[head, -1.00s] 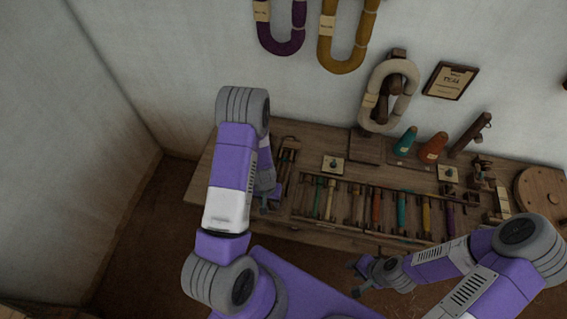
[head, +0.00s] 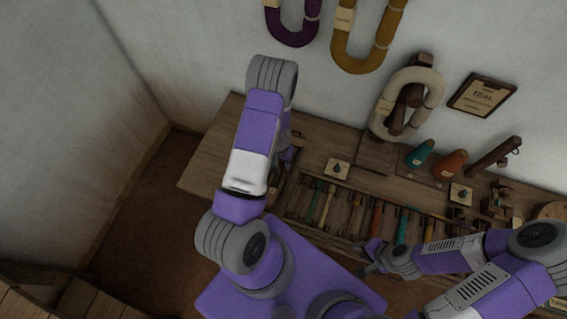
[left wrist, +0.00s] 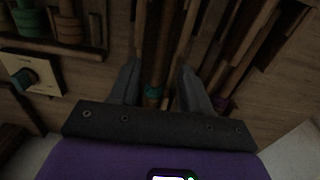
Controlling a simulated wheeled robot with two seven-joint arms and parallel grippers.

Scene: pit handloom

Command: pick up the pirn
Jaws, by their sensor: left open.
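Several slim pirns lie in a slotted wooden rack on the bench, among them a green-wound one (head: 327,203), an orange one (head: 376,217) and a teal one (head: 402,226). My left gripper (left wrist: 159,80) is open in the left wrist view, its two fingers pointing at wooden rods. A rod with a teal band (left wrist: 153,93) shows between the fingers, low near the palm; I see no grip on it. In the head view my left arm mostly hides this gripper near the rack's left end. My right gripper (head: 364,258) appears open and empty at the bench's front edge.
A small card with a teal mark (head: 337,168) lies behind the rack. A teal cone (head: 420,153) and an orange cone (head: 449,164) stand farther back. A framed card reading TEAL (head: 483,95) hangs on the wall. The bench's left end (head: 222,150) is clear.

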